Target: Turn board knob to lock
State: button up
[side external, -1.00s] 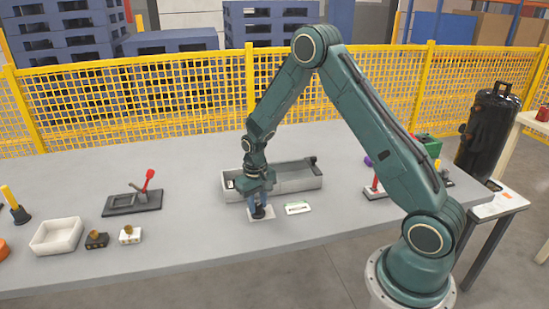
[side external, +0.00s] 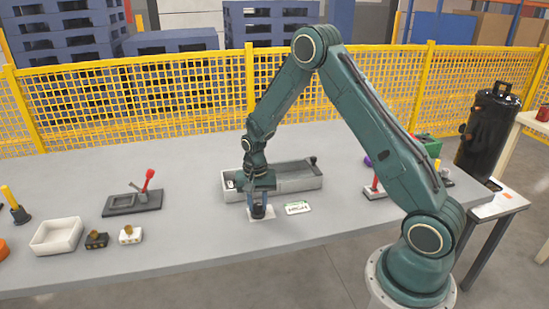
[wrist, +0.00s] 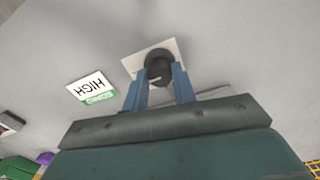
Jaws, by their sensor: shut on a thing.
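The board knob (wrist: 158,68) is black and round with a pale pointer line, on a small white square board (wrist: 135,64). In the side external view the knob (side external: 259,211) sits on its board (side external: 268,217) near the table's front edge. My gripper (wrist: 160,80) points down at it, with its blue fingers on opposite sides of the knob, shut on it. The fingers hide part of the knob.
A long grey tray (side external: 295,185) lies behind my gripper. To the left are a red-handled lever on a dark base (side external: 133,202), a white bin (side external: 56,236) and two small valve blocks (side external: 130,235). Another red-handled lever (side external: 375,188) stands to the right, near my arm.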

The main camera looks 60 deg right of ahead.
aim_at(257, 205)
jog(key=o, duration=1)
notch_tip(257, 205, up, 14)
jog(key=shift+w+f, duration=0.1)
dwell(0.4)
jog(key=shift+a, duration=0.1)
